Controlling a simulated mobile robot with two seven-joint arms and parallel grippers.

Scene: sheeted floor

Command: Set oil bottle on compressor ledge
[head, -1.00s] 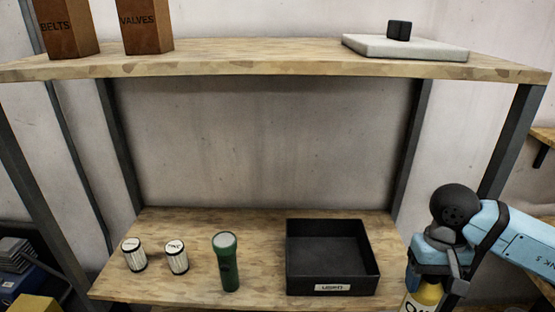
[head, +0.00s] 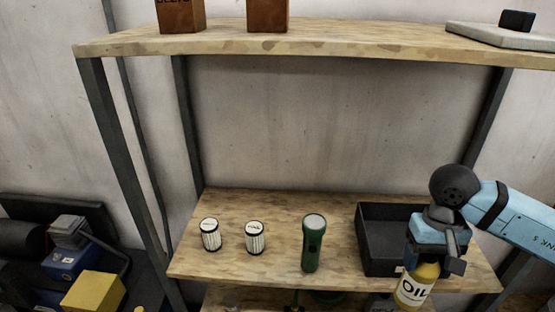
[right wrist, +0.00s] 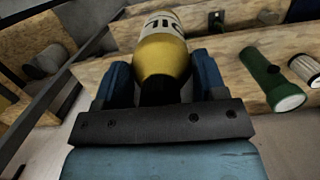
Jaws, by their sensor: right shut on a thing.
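The oil bottle (head: 416,287) is yellow with a white label reading OIL. My right gripper (head: 428,262) is shut on it and holds it in front of the right part of the lower shelf. In the right wrist view the bottle (right wrist: 163,57) sits between the two blue fingers of the right gripper (right wrist: 163,80). The compressor ledge cannot be made out for certain; dark and blue machinery with a yellow block (head: 93,292) stands at the lower left in the head view. My left gripper is not in view.
The lower shelf (head: 280,203) carries two white canisters (head: 233,236), a green flashlight (head: 313,243) and a black bin (head: 379,225) partly behind my right gripper. The upper shelf (head: 350,40) holds wooden boxes and a pale slab with a dark block. Shelf posts stand at both sides.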

